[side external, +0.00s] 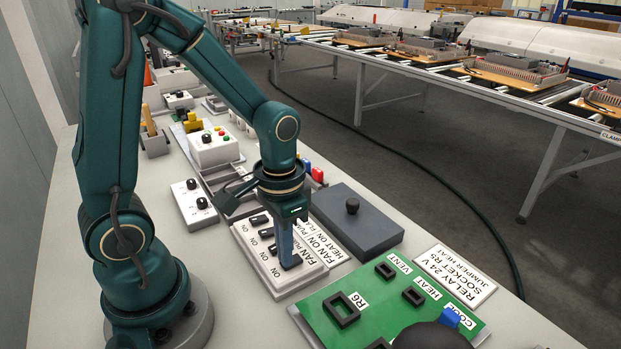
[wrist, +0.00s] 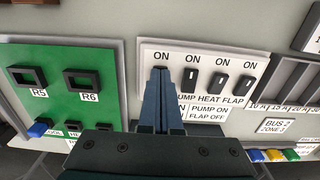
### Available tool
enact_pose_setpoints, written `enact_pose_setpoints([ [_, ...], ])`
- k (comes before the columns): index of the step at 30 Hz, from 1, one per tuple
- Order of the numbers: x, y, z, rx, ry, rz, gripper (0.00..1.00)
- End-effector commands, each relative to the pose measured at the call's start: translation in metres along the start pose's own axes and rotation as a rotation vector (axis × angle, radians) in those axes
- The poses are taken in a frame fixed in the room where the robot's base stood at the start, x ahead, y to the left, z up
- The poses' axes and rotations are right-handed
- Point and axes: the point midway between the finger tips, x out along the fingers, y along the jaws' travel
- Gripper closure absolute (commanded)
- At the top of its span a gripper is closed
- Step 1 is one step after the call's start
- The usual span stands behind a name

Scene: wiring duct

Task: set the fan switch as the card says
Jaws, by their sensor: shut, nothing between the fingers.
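The white switch panel (side external: 262,262) has a row of dark rocker switches, each with ON printed above it. In the wrist view, the panel (wrist: 225,52) shows the labels PUMP, HEAT and FLAP. My gripper (wrist: 163,78) is shut and empty, its fingertips at the leftmost switch (wrist: 160,70), the fan switch. The fingers hide most of that switch and its label, so I cannot tell its setting or whether they touch it. The card (side external: 322,240) beside the panel reads FAN ON and HEAT ON; the wrist view shows PUMP ON and FLAP OFF. My gripper (side external: 289,264) points down over the panel's near end.
A green relay board (side external: 375,310) with dark sockets lies beside the panel. A dark grey box with a knob (side external: 352,206) stands behind the card. A white label plate (side external: 455,275) lies behind the board. A white two-knob box (side external: 194,205) stands to the left.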

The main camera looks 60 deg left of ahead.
Motion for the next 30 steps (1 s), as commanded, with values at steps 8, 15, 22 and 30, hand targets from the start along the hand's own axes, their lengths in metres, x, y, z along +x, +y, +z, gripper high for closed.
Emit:
enact_pose_setpoints([
  [8, -0.021, 0.000, -0.001, 0.000, 0.006, -0.001, 1.00],
  [15, -0.039, 0.000, -0.001, 0.000, 0.005, -0.001, 1.00],
  [22, -0.057, 0.000, -0.001, 0.000, 0.005, -0.001, 1.00],
  [30, -0.069, 0.000, 0.000, 0.000, 0.002, 0.000, 1.00],
])
